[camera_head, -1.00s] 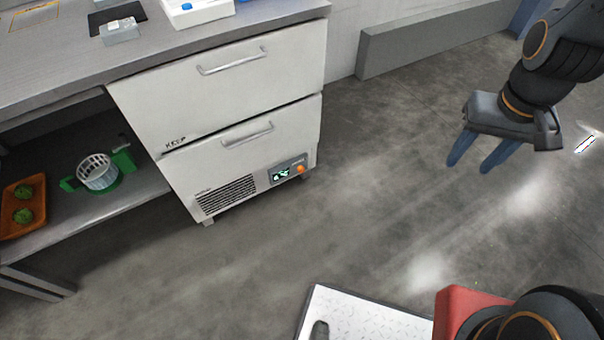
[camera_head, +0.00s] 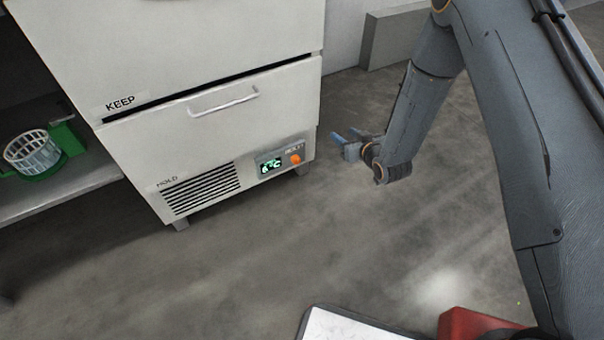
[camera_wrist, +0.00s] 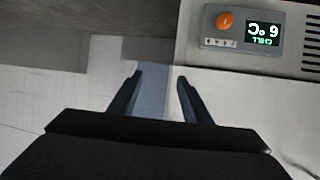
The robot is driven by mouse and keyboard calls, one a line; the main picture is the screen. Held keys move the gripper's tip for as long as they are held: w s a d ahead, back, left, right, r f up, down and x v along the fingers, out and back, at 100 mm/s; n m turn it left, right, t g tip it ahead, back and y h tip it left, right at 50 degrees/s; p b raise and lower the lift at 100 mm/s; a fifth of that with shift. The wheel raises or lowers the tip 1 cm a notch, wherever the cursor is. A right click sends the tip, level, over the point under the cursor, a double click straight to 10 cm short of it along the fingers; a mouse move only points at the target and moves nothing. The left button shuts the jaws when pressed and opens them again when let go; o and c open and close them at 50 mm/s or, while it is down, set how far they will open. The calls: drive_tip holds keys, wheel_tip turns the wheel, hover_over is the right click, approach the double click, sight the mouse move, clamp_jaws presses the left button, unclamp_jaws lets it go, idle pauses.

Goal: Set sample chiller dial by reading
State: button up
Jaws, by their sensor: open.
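The sample chiller (camera_head: 235,140) is a white cabinet with two drawers. Low on its front is a grey panel with an orange dial (camera_head: 295,159) and a lit display (camera_head: 270,166) that appears to read 6 °C. In the wrist view the picture is upside down, with the dial (camera_wrist: 225,20) and the display (camera_wrist: 263,29) at the top right. My gripper (camera_head: 345,136) is to the right of the chiller, apart from the dial. In the wrist view its fingers (camera_wrist: 158,80) are open with nothing held between them.
A vent grille (camera_head: 200,190) is left of the panel. A green holder with a white basket (camera_head: 32,152) sits on the shelf at the left. A grey block (camera_head: 395,35) stands by the wall. The floor before the chiller is clear.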

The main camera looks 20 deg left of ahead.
drive_tip(key=s+a+f+n+y+b, duration=0.1)
drive_tip(key=a+f+b, duration=0.1)
drive_tip(key=f, duration=0.3)
drive_tip(key=s+a+f+y+b, duration=0.1)
drive_tip(key=a+f+y+b, duration=0.15)
drive_tip(key=f, duration=0.25)
drive_tip(key=y+b, duration=0.3)
drive_tip(key=b, duration=0.1)
approach(298, 162)
drive_tip(key=shift+n, duration=0.4)
drive_tip(key=shift+b+x, duration=1.6)
drive_tip(key=shift+x, duration=2.6)
drive_tip(key=shift+r, duration=0.15)
drive_tip(key=c, duration=1)
drive_tip(key=shift+c, duration=0.2)
